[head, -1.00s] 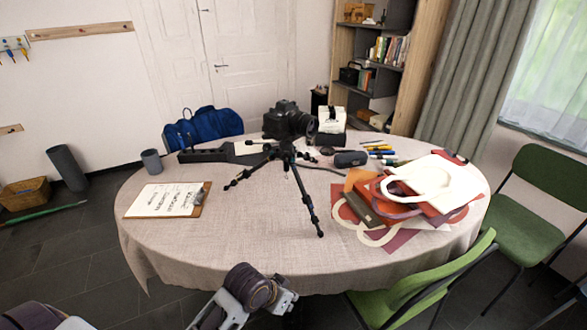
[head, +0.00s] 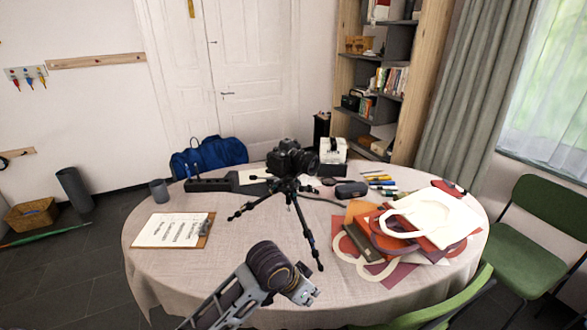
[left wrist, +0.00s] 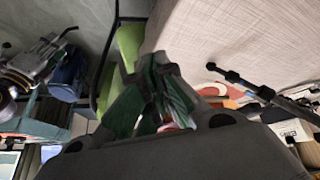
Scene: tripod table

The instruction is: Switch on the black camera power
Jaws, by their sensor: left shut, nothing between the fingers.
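The black camera (head: 290,158) sits on top of a small black tripod (head: 290,190) at the middle of the round table, its lens facing right. Its power switch is too small to make out. My left gripper (head: 306,292) is in front of the tripod, lower and nearer to me, apart from both. In the left wrist view its dark fingers (left wrist: 152,75) are shut with nothing between them. A tripod leg (left wrist: 245,82) shows there at right; the camera body cannot be made out. A metallic part of mine (left wrist: 35,62), possibly the right gripper, shows at left.
The table (head: 200,275) has a clipboard (head: 170,231) and grey cup (head: 158,190) at left. Paper bags (head: 425,215), a dark case (head: 350,189) and markers (head: 380,182) lie at right. Green chairs (head: 545,225) stand at right. The front of the cloth is mostly clear.

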